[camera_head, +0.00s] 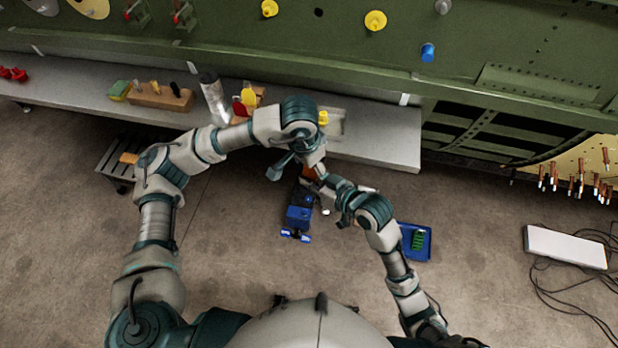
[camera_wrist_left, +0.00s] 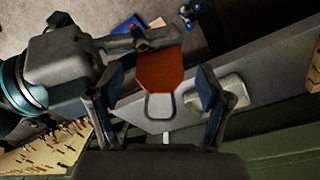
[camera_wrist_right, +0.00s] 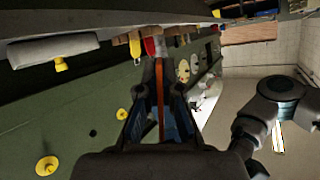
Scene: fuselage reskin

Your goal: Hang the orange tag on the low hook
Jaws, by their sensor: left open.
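The orange tag (camera_wrist_left: 160,72) has a grey loop (camera_wrist_left: 160,106) at one end. It stands between the two spread fingers of my left gripper (camera_wrist_left: 160,80), with gaps on both sides. My right gripper (camera_wrist_right: 161,80) is closed on the tag, which shows edge-on as a thin orange strip (camera_wrist_right: 160,100) in the right wrist view. In the head view a bit of the orange tag (camera_head: 309,172) shows where my two hands meet, above the floor in front of the bench. I cannot make out the low hook for certain in any view.
The grey bench (camera_head: 375,140) runs along the green fuselage panel (camera_head: 290,40), holding a wooden block (camera_head: 160,97) and a metal cylinder (camera_head: 213,97). A blue tray (camera_head: 414,241) and a white box (camera_head: 565,247) with cables lie on the floor. Copper-coloured pins (camera_head: 580,178) stick out at right.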

